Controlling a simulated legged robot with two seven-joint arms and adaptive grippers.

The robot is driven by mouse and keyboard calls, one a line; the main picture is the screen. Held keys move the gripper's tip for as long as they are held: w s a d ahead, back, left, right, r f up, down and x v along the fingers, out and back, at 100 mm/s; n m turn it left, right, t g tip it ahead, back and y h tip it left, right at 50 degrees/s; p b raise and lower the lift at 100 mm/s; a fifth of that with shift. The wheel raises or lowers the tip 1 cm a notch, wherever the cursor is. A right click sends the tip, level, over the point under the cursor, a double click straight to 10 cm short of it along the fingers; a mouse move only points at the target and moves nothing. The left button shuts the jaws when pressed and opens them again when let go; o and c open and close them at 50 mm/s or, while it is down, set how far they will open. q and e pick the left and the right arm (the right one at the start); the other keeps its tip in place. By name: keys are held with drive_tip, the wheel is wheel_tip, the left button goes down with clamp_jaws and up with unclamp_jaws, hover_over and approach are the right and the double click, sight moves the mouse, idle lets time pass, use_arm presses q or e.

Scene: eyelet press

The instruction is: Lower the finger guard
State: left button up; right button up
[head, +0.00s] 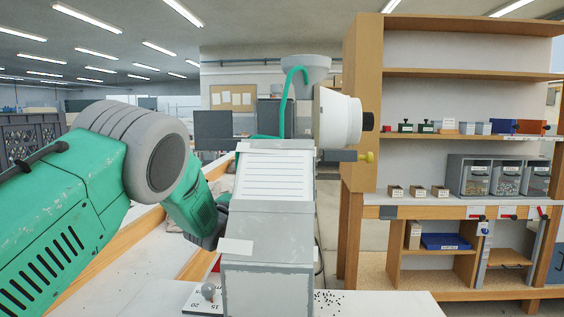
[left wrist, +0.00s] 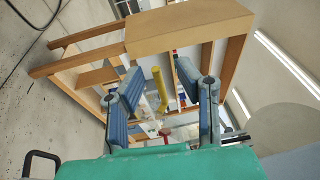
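The eyelet press (head: 270,220) stands front centre in the head view, a grey body with a lined white panel, a funnel-shaped hopper (head: 306,68) and a green hose. A dark grey bar with a yellow knob (head: 366,157) sticks out at its right; I cannot tell whether this is the finger guard. My left arm passes behind the press, which hides its gripper in the head view. In the left wrist view my left gripper (left wrist: 163,108) is open, its blue-grey fingers apart. A yellow rod (left wrist: 160,85) shows between them, apparently beyond the tips and not held. My right gripper is not in view.
A wooden shelf unit (head: 360,110) stands at the right, with small boxes and grey bins (head: 497,175). A white cylinder with a black end (head: 340,118) juts from the press's right side. A dial plate with a grey ball (head: 208,291) lies at its lower left.

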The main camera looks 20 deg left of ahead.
use_arm(q)
drive_tip(key=s, duration=0.1)
drive_tip(key=s+a, duration=0.1)
drive_tip(key=s, duration=0.2)
drive_tip(key=shift+s+a, duration=0.35)
drive_tip(key=shift+s, duration=0.05)
idle(0.4)
